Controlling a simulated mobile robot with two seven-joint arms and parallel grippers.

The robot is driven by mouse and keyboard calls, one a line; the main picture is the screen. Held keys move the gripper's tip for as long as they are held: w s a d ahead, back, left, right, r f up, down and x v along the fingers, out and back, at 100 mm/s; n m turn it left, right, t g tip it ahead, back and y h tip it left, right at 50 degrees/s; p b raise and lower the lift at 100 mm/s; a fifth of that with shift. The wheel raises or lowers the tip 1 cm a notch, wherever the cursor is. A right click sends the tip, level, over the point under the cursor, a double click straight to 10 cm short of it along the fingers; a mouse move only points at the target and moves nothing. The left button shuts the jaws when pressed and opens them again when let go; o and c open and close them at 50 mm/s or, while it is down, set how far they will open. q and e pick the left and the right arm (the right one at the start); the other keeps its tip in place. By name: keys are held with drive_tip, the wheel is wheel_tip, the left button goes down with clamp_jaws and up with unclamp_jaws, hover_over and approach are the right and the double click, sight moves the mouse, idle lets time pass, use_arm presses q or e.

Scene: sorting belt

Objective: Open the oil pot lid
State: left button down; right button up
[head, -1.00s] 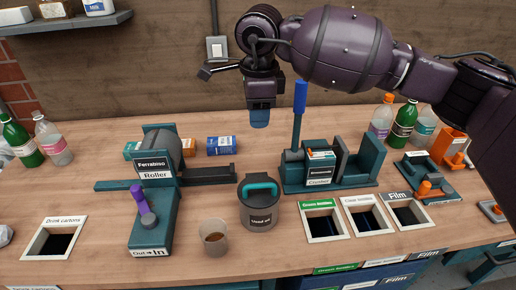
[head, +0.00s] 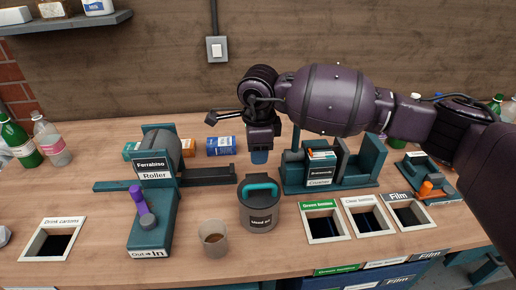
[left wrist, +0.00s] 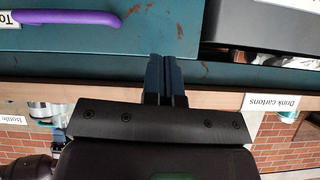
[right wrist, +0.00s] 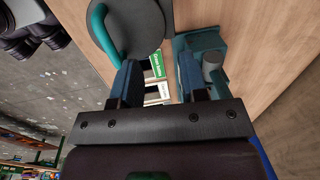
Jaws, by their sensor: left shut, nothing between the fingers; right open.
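The oil pot (head: 260,214) is a dark grey round pot labelled "Used oil", standing upright on the bench. Its lid is on and carries a teal loop handle (head: 260,187). My right gripper (head: 260,156) is above and just behind the pot in the head view. In the right wrist view the open right fingers (right wrist: 158,82) point down, with the pot's lid (right wrist: 142,25) and teal handle (right wrist: 103,30) at upper left, beyond the left finger. Nothing is between the fingers. My left gripper (left wrist: 165,78) is shut and empty, close to a teal bench front, outside the head view.
The teal crusher (head: 325,172) stands right of the pot and the roller (head: 155,190) left. Framed openings (head: 325,222) lie at right.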

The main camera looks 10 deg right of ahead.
clamp_jaws()
idle(0.9)
drive_tip(key=c, duration=0.7)
unclamp_jaws()
drive_tip(key=shift+c, duration=0.2)
drive_tip(key=o, duration=0.7)
drive_tip(key=shift+o, duration=0.2)
drive_tip(key=shift+r, duration=0.1)
wheel_tip(320, 180, up, 11)
drive_tip(key=s, duration=0.1)
drive_tip(key=shift+f, duration=0.2)
